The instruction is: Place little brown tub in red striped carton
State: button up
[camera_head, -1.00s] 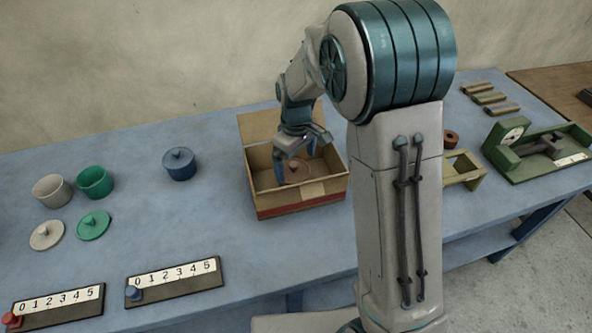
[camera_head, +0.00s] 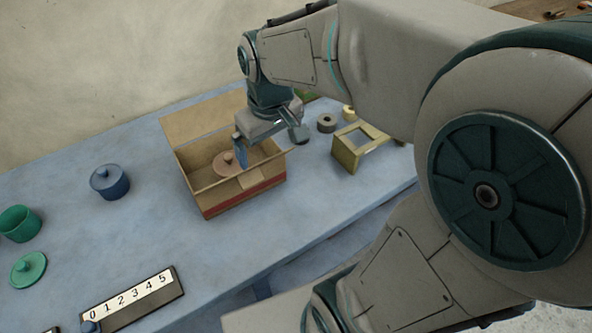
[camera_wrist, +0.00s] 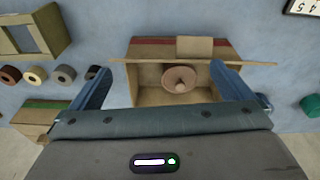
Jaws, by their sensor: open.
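The little brown tub (camera_head: 228,163), with its knobbed lid, sits inside the open red striped carton (camera_head: 243,197). Both also show in the wrist view, the tub (camera_wrist: 180,80) inside the carton (camera_wrist: 150,48). My gripper (camera_head: 268,148) is open and empty, above the carton's right side. In the wrist view my gripper's two blue fingers (camera_wrist: 163,90) are spread wide, with the tub beyond and between them, touching neither. The tub's lower part is mostly hidden by its lid.
A blue lidded tub (camera_head: 110,182) and a green tub (camera_head: 20,223) stand left on the blue table. A grey roll (camera_head: 327,123) and a yellowish stand (camera_head: 358,147) are right of the carton. A green striped carton (camera_wrist: 38,118) shows in the wrist view. A number board (camera_head: 130,300) lies in front.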

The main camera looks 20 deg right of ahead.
jog(key=s+d+m+t, duration=0.1)
jog(key=s+d+m, duration=0.1)
jog(key=s, duration=0.6)
jog(key=shift+s+d+f+m, duration=0.35)
jog(key=shift+d+f+m, duration=0.1)
jog(key=shift+m, duration=0.35)
jog(key=shift+a, duration=0.1)
